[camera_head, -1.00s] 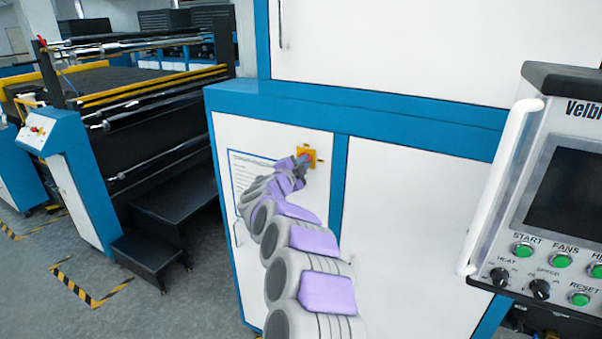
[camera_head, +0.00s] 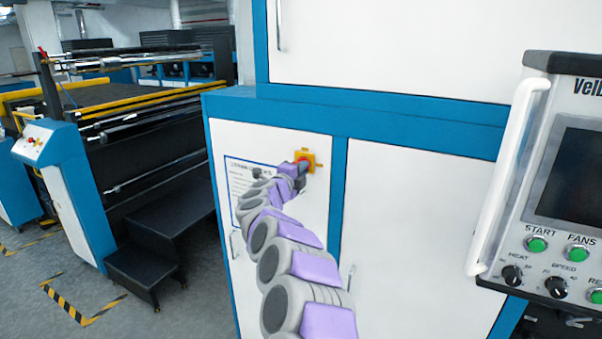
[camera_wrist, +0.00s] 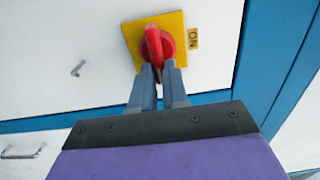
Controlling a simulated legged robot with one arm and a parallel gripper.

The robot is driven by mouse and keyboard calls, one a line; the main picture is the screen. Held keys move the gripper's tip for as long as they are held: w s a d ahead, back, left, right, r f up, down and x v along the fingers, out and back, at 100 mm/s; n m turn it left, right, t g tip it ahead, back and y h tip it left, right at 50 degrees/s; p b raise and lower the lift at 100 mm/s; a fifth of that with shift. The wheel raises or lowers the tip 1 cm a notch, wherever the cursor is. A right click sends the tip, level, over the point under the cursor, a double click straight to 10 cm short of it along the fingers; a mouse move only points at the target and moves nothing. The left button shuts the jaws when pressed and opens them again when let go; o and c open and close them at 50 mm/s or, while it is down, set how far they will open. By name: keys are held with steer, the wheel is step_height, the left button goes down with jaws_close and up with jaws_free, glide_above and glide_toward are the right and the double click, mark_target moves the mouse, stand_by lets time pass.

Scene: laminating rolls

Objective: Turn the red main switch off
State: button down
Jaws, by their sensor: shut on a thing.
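The red main switch (camera_wrist: 153,43) is a rotary knob on a square yellow plate (camera_wrist: 184,62), mounted on a white cabinet door. In the head view the yellow plate (camera_head: 311,155) is on the blue-framed cabinet. My gripper (camera_head: 302,167) reaches it there and hides part of the knob.
A control panel (camera_head: 570,190) with a white handle bar (camera_head: 507,175) and green buttons stands close at the right. Black steps (camera_head: 145,270) and a roller machine (camera_head: 140,120) are at the left. The grey floor (camera_head: 190,315) between is open, with hazard tape.

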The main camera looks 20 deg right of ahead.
steer(key=shift+d+f, duration=0.1)
steer(key=shift+f, duration=0.2)
steer(key=c, duration=1.4)
jaws_free()
steer(key=shift+c, duration=0.2)
steer(key=o, duration=0.3)
steer(key=shift+r, duration=0.15)
steer(key=shift+s, duration=0.1)
steer(key=v, duration=1.7)
steer(key=shift+a, duration=0.3)
